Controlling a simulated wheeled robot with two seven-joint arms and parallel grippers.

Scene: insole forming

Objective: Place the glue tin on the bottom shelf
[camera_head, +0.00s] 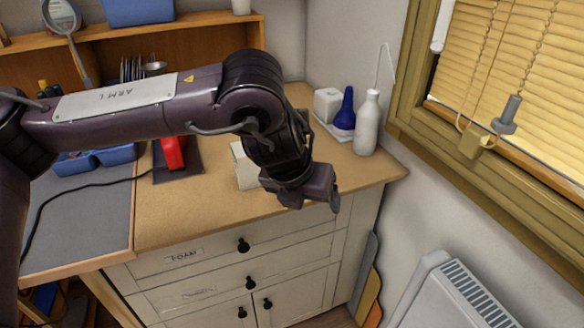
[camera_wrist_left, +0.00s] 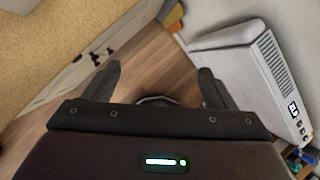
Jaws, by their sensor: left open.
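My left gripper (camera_head: 325,195) hangs over the front right edge of the cabinet top, with its arm coming in from the left. In the left wrist view the left gripper (camera_wrist_left: 158,82) has its two fingers spread wide apart, with wooden floor between them. A small curved pale edge shows low between the fingers, too little to tell what it is. I cannot pick out a glue tin for certain in either view. I cannot make out the bottom shelf. My right gripper is not in view.
The wooden counter (camera_head: 200,222) tops a white drawer cabinet (camera_head: 290,255). A pale block (camera_head: 243,166) stands behind my wrist. A white bottle (camera_head: 367,125) and blue bulb (camera_head: 345,112) stand back right. A grey heater (camera_head: 455,295) stands right, with floor between it and the cabinet.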

